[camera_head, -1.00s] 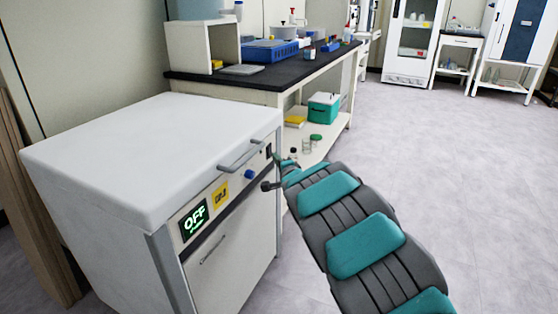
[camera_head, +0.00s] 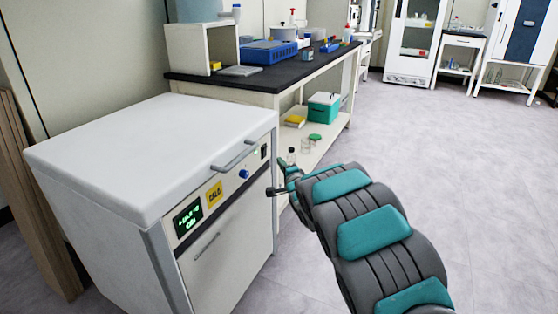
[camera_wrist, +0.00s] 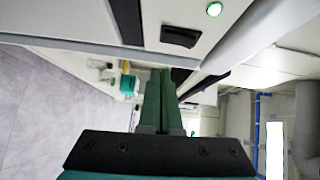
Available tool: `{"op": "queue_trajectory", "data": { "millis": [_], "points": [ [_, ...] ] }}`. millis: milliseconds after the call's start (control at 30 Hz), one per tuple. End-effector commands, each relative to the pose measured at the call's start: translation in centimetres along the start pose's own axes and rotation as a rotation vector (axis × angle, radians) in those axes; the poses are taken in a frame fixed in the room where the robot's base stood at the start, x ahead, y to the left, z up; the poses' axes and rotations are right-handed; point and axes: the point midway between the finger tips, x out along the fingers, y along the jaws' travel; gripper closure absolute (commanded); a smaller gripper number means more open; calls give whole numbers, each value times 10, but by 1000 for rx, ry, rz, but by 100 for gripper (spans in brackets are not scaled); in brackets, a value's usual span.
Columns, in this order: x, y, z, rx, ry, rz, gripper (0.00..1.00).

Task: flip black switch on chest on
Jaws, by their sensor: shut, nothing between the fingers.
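The white chest (camera_head: 140,150) stands at the left in the head view, its lid down. The black switch (camera_head: 264,152) is at the right end of its front panel. The panel's display (camera_head: 187,218) shows small green text. My gripper (camera_head: 283,165) is just right of the panel's end, shut and empty. In the wrist view its green fingers (camera_wrist: 160,75) lie together, with the switch beyond their tips and slightly right. They look apart from the switch.
A blue knob (camera_head: 244,174), a yellow label (camera_head: 214,195) and the lid handle (camera_head: 234,155) are near the switch. A black-topped bench (camera_head: 265,78) with labware stands behind the chest. The floor (camera_head: 470,190) to the right is clear.

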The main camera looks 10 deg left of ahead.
Motion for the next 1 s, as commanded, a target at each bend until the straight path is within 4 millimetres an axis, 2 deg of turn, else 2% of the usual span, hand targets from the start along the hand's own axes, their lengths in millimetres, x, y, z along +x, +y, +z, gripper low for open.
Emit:
{"op": "queue_trajectory", "data": {
  "millis": [600, 800, 1000],
  "points": [
    [-79, 12, 2, 1, 0, 3, 100],
    [-95, 14, 2, 1, -1, 1, 100],
    [-98, 15, 2, 0, -2, 1, 100]
  ]
}}
